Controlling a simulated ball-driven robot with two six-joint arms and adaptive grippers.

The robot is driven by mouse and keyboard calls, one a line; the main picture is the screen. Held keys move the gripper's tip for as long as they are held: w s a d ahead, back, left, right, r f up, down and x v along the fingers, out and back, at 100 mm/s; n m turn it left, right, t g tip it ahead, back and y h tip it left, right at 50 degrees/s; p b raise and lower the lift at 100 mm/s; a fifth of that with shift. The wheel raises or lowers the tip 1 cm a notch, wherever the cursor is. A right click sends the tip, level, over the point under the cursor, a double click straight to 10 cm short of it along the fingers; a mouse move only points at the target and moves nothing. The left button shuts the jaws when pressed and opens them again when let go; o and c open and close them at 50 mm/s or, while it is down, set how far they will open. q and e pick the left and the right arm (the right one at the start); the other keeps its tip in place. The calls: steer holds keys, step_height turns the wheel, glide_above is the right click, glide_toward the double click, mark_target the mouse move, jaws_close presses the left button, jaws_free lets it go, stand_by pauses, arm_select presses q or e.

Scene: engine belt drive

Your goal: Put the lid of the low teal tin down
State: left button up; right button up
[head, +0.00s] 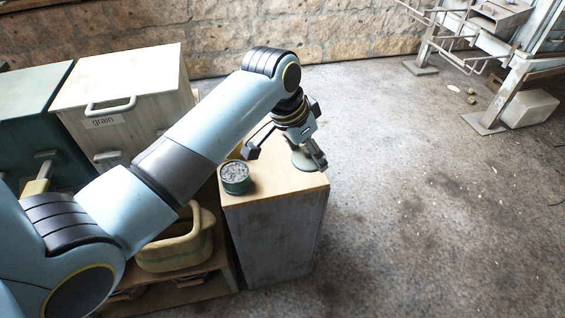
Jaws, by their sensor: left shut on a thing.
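The low teal tin (235,180) stands open on the wooden top of a small cabinet, near its left edge. Grey, grainy contents show inside it. My left gripper (288,153) is over the same top, to the right of the tin. It is shut on the grey-green lid (302,159), which shows beneath the fingers. The gripper partly hides the lid, and I cannot tell whether the lid touches the top. My right gripper is not in view.
The small cabinet (268,235) has bare wood in front of the lid. A cream bin marked "grain" (135,88) and a dark teal bin (28,95) stand left. A yellowish basket (178,254) sits low beside the cabinet. Open floor lies right.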

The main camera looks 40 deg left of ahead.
mark_target(284, 167)
arm_select(q)
steer(key=a+f, duration=0.2)
steer(key=a, duration=0.1)
steer(key=a+f, duration=0.1)
steer(key=shift+w+a+b, duration=0.35)
steer(key=shift+w+a, duration=0.05)
steer(key=a+f, duration=0.1)
steer(key=a, duration=0.1)
steer(key=shift+w+a+f, duration=0.2)
steer(key=shift+a+f, duration=0.15)
steer(key=shift+f, duration=0.05)
steer(key=shift+a+f+b, duration=0.1)
steer(key=shift+a+b, duration=0.2)
steer(key=shift+a+f, duration=0.1)
steer(key=shift+f, duration=0.1)
step_height(284, 167, down, 4)
steer(key=shift+r+b, duration=0.25)
steer(key=shift+b, duration=0.3)
steer(key=shift+f, duration=0.2)
steer(key=shift+r, duration=0.1)
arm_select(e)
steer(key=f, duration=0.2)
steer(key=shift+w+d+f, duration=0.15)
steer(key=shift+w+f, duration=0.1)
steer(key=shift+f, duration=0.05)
